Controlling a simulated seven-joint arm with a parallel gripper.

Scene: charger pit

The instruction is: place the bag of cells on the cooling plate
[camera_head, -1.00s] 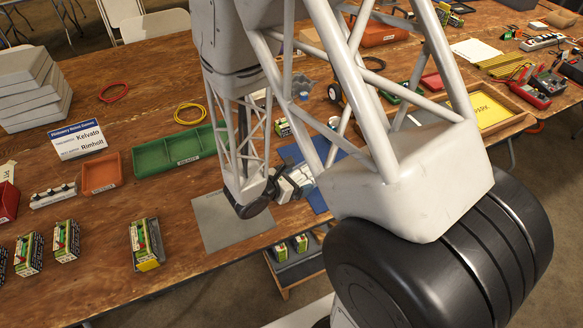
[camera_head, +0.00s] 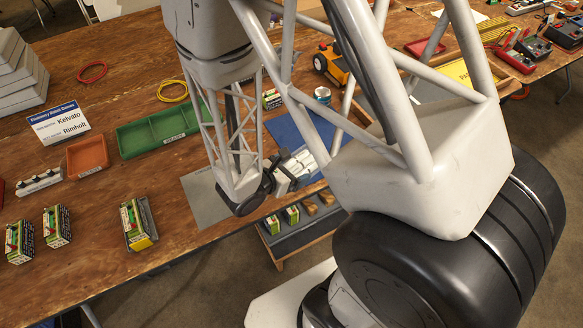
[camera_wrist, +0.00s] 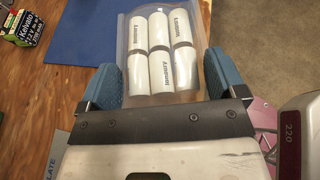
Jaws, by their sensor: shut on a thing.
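The bag of cells (camera_wrist: 160,50) is a clear pouch with several white cylinders in two rows, and it also shows in the head view (camera_head: 299,162). My gripper (camera_wrist: 158,84) is shut on it, with a blue finger at each side of the bag's near end. In the head view my gripper (camera_head: 284,178) is near the table's front edge, right of the grey plate. This flat grey plate (camera_head: 198,203) lies on the table, partly hidden by my arm. Its printed label, ending in "LATE", shows at lower left in the wrist view (camera_wrist: 52,152).
A blue mat (camera_head: 290,132) lies behind the bag. A green tray (camera_head: 150,138) and an orange tray (camera_head: 88,156) stand to the left. Battery packs (camera_head: 137,224) stand along the front. A low shelf (camera_head: 283,245) with packs and brown blocks sits below the table edge.

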